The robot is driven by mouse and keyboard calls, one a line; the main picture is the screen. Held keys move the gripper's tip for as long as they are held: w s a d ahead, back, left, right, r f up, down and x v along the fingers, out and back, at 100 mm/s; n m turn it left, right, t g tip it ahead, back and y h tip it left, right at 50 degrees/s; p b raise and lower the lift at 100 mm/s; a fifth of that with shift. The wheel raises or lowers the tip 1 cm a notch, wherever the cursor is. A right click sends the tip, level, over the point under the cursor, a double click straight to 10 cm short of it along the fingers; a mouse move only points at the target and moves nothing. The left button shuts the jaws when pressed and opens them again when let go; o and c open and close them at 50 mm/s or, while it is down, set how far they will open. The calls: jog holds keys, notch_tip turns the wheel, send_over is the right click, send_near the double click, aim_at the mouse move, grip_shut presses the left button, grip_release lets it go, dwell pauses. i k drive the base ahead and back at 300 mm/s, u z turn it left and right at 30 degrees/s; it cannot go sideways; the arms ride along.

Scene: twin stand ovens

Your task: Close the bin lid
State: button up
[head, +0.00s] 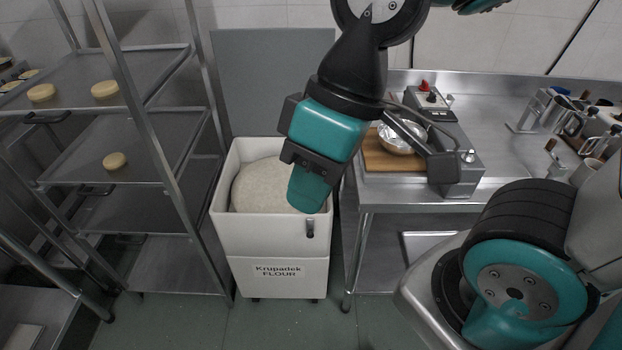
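The white flour bin (268,236), marked "Krupadek FLOUR", stands on the floor between the rack and the steel table. A pale mound of flour or dough (259,185) fills its open top. The bin lid (265,85) is a flat grey panel that stands upright behind the bin's back edge, so the bin is open. My gripper (307,192) points down over the bin's front right part, in front of the mound in this view. It hides part of the mound and the right rim. Nothing shows in it, and its finger gap cannot be made out.
A metal rack (115,150) with trays and several round pale pieces stands close on the left. The steel table (510,150) on the right holds a scale, a wooden board (385,160), a metal bowl (402,137) and jars. Floor in front is clear.

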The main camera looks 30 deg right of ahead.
aim_at(258, 68)
jog(key=k, duration=0.35)
jog(key=u, duration=1)
jog(key=i, duration=1.35)
jog(key=z, duration=1.1)
jog(key=i, duration=0.5)
jog(key=z, duration=0.55)
